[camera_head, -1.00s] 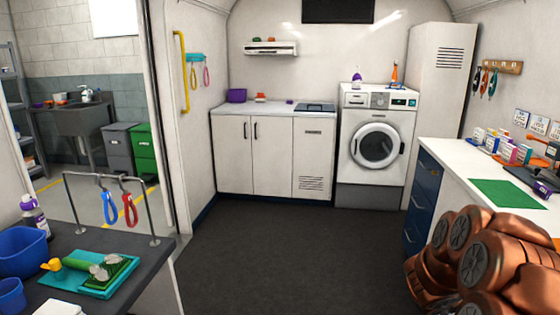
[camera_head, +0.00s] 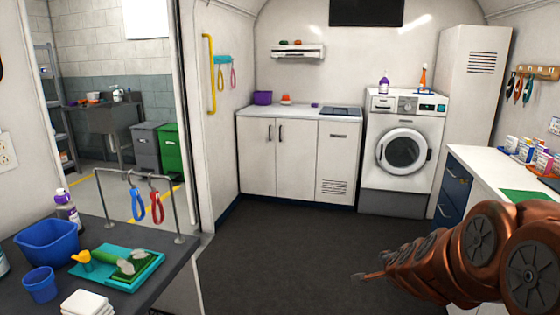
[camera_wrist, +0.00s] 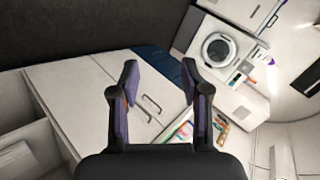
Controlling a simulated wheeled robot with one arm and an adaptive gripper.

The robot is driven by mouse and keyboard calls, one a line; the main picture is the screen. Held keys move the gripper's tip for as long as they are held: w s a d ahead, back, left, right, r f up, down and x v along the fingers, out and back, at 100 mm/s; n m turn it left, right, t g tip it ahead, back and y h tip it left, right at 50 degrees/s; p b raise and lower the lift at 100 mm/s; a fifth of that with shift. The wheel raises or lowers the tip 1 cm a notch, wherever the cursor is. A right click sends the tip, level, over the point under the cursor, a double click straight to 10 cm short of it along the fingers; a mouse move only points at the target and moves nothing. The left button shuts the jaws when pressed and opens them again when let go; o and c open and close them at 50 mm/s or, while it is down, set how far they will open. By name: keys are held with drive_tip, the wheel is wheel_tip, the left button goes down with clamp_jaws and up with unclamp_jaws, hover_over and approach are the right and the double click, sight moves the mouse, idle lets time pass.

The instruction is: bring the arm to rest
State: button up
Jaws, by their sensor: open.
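My gripper (camera_wrist: 160,80) shows in the wrist view with its two dark fingers spread apart and nothing between them. Behind the fingers are a white cabinet front with bar handles and the dark floor; the gripper looks clear of both. In the head view my copper-coloured arm (camera_head: 470,250) reaches in from the lower right, across the front of the right counter and over the floor. Whether the fingers show in that view is unclear.
A white counter (camera_head: 508,177) with small boxes and a green mat stands at right, partly hidden by my arm. A washing machine (camera_head: 402,150) and low cabinets (camera_head: 275,160) line the back. A dark table (camera_head: 168,262) with tubs is at left. The middle floor (camera_head: 290,240) is clear.

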drive_tip(key=s+a+f+n+g+y, duration=0.2)
drive_tip(key=s+a+n+g+y, duration=0.25)
drive_tip(key=s+a+n, duration=0.7)
drive_tip(key=s+n+g+h, duration=0.2)
drive_tip(key=s+n+g, duration=0.45)
drive_tip(key=s, duration=1.95)
wheel_tip(320, 180, up, 14)
drive_tip(key=m+p, duration=0.1)
drive_tip(key=p, duration=1.2)
drive_tip(key=shift+s+d+m+g, duration=0.15)
drive_tip(key=shift+d+m+g, duration=0.15)
drive_tip(key=shift+d, duration=0.1)
drive_tip(key=shift+c, duration=0.4)
drive_tip(key=shift+d, duration=0.1)
